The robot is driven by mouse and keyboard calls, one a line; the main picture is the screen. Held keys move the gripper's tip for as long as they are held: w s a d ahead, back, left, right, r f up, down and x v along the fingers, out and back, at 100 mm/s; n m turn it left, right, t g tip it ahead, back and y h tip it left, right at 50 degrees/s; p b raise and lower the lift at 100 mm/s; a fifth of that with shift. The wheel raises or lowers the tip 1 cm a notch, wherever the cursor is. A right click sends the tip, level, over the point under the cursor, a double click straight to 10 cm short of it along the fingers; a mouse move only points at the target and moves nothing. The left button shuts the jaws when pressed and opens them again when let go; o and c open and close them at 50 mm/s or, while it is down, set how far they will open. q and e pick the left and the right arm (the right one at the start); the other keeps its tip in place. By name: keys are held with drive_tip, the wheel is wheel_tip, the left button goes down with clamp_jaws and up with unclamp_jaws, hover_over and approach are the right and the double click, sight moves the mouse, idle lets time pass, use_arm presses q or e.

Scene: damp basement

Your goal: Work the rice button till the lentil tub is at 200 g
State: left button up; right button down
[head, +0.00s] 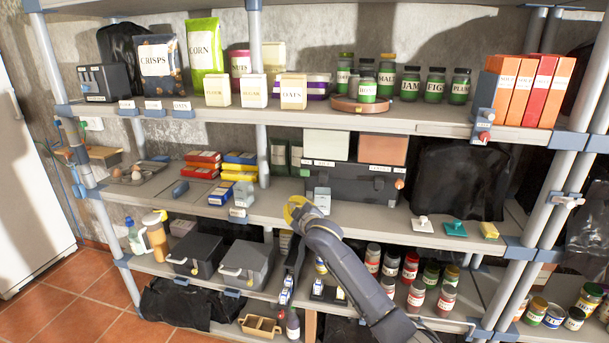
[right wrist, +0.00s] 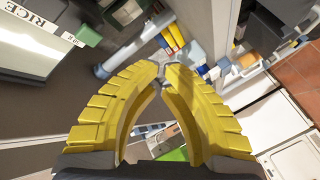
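A dark dispenser (head: 352,186) stands on the middle shelf with a pale green bin (head: 327,145) and a salmon bin (head: 383,151) on top. In the right wrist view a label reading RICE (right wrist: 27,11) shows at the top left, near a green button (right wrist: 88,35). An orange button (head: 400,184) is at the dispenser's right end. A small pale grey container (head: 322,195) stands at the dispenser's front left; I cannot read any weight. My right gripper (head: 292,207) is in front of the shelf, left of that container, its yellow fingertips together and empty. My left gripper is out of view.
Red, blue and yellow boxes (head: 240,167) stand to the left on the same shelf. A white tool (head: 422,223), a teal one (head: 455,228) and a yellow sponge-like block (head: 489,230) lie at the right front edge. Jars (head: 410,266) fill the shelf below.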

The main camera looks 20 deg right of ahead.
sight(305, 171)
wheel_tip(305, 171, up, 6)
drive_tip(key=shift+w+a+n+t, duration=0.15)
drive_tip(key=shift+a+n+t, duration=0.15)
drive_tip(key=w+d, duration=0.4)
drive_tip(key=w, duration=0.3)
drive_tip(key=shift+w+d, duration=0.25)
drive_tip(key=shift+w, duration=0.05)
idle(0.4)
drive_tip(key=shift+w+d, duration=0.1)
drive_tip(key=shift+w, duration=0.15)
idle(1.4)
drive_tip(key=shift+w+d, duration=0.1)
drive_tip(key=shift+w, duration=0.05)
drive_tip(key=shift+w+d, duration=0.35)
drive_tip(key=shift+w, duration=0.25)
idle(1.3)
drive_tip(key=shift+s, duration=0.1)
drive_tip(key=shift+s+a, duration=0.55)
drive_tip(key=shift+s, duration=0.35)
